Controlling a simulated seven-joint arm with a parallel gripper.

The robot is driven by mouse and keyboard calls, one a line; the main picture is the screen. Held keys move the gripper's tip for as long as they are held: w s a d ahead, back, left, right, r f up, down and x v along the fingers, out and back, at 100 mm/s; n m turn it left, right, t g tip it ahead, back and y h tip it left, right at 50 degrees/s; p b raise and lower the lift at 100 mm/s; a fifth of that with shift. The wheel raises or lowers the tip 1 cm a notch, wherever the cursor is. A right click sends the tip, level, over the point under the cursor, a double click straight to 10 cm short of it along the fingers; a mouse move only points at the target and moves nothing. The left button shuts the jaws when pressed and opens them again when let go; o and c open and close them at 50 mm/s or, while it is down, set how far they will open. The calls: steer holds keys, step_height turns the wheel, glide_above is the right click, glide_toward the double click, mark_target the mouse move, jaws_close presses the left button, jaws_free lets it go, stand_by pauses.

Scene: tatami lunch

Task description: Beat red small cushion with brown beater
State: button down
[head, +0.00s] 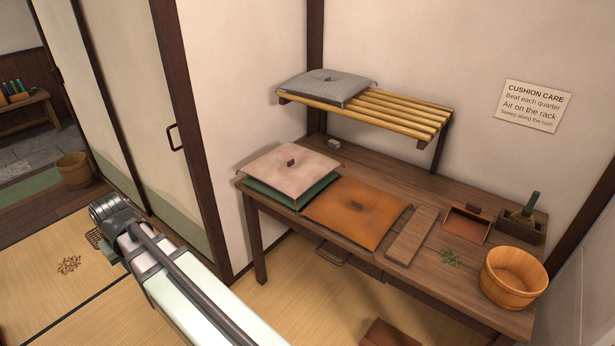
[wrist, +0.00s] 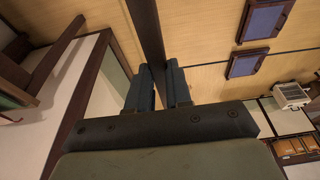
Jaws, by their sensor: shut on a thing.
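My gripper (wrist: 159,80) is shut on a dark brown handle (wrist: 146,25), which runs up between its fingers in the wrist view. In the head view a small piece of dark lattice, looking like the brown beater's head (head: 95,238), shows beside my wrist over the tatami; the rest is hidden. No cushion looks plainly red. An orange cushion (head: 350,215) with a centre button lies flat on the wooden table (head: 400,276). To its left a pale pink cushion (head: 281,163) lies on a green one (head: 262,192). My gripper is left of the table, apart from all cushions.
A grey cushion (head: 325,88) lies on the slatted rack (head: 400,112) above the table. Right of the orange cushion are a wooden board (head: 411,236), dustpan (head: 466,226), green crumbs (head: 451,258) and wooden tub (head: 514,280). Brown crumbs (head: 69,265) lie on the tatami.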

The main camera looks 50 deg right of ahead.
steer(key=shift+d, duration=0.1)
stand_by(0.5)
steer(key=d+r+m, duration=0.5)
steer(key=d+m, duration=0.2)
steer(key=d, duration=0.8)
steer(key=w+d+r+m+g+y, duration=0.1)
steer(key=d+r+m, duration=0.4)
steer(key=d, duration=1)
steer(key=d+r+m+g, duration=0.1)
steer(key=d+r+m, duration=0.4)
steer(key=d+m, duration=0.5)
steer(key=shift+w+d+r+m, duration=0.25)
steer(key=shift+w+d+m, duration=0.05)
steer(key=shift+d, duration=2.15)
